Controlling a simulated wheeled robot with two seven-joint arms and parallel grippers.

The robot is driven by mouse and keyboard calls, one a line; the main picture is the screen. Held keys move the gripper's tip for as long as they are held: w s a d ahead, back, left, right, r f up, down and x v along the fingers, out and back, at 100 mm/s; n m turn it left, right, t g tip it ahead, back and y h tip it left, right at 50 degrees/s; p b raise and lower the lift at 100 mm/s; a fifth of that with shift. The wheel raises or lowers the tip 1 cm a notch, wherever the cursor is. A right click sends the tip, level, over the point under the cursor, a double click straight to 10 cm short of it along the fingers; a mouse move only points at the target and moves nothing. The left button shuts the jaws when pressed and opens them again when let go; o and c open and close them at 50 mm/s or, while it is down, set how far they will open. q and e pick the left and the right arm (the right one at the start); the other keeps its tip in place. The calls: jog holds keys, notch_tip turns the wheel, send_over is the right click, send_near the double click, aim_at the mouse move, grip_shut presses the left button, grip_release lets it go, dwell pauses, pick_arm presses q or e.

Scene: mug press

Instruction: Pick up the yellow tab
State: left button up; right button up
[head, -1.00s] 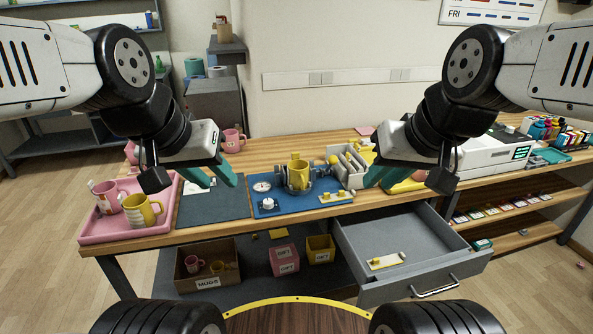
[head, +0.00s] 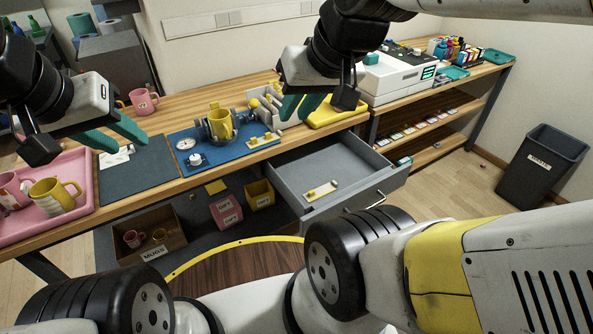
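A cream plate (head: 321,191) with small yellow parts lies in the open grey drawer (head: 345,157). A similar cream plate (head: 264,141) with yellow pieces lies at the right end of the blue mat (head: 196,171). Which yellow piece is the tab, I cannot tell. A yellow mug (head: 221,124) sits in the press on the mat. My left gripper (head: 132,146) is open and empty, above the dark grey mat. My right gripper (head: 295,120) is open and empty, right of the press and above the plates.
A pink tray (head: 75,168) with mugs stands at left. Below the table are a mugs box (head: 152,252), a pink box (head: 226,213) and a yellow box (head: 260,195). A yellow tray (head: 340,112) and a white printer-like machine (head: 400,75) stand right. The dark grey mat (head: 138,178) is largely clear.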

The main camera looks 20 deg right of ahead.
dwell(0.3)
jog(key=o, duration=0.5)
jog(key=shift+w, duration=0.25)
jog(key=n+g+h, duration=0.2)
jog(key=g, duration=0.3)
send_over(311, 193)
jog(key=w+a, duration=0.2)
notch_tip(311, 193, down, 32)
jog(key=r, duration=0.1)
jog(key=shift+g, duration=0.6)
jog(key=f, duration=0.5)
jog(key=d+f, duration=0.1)
jog(key=f, duration=0.5)
jog(key=s+d+f, duration=0.1)
jog(key=f, duration=0.4)
jog(key=shift+d+f, duration=0.1)
jog(key=shift+f, duration=0.1)
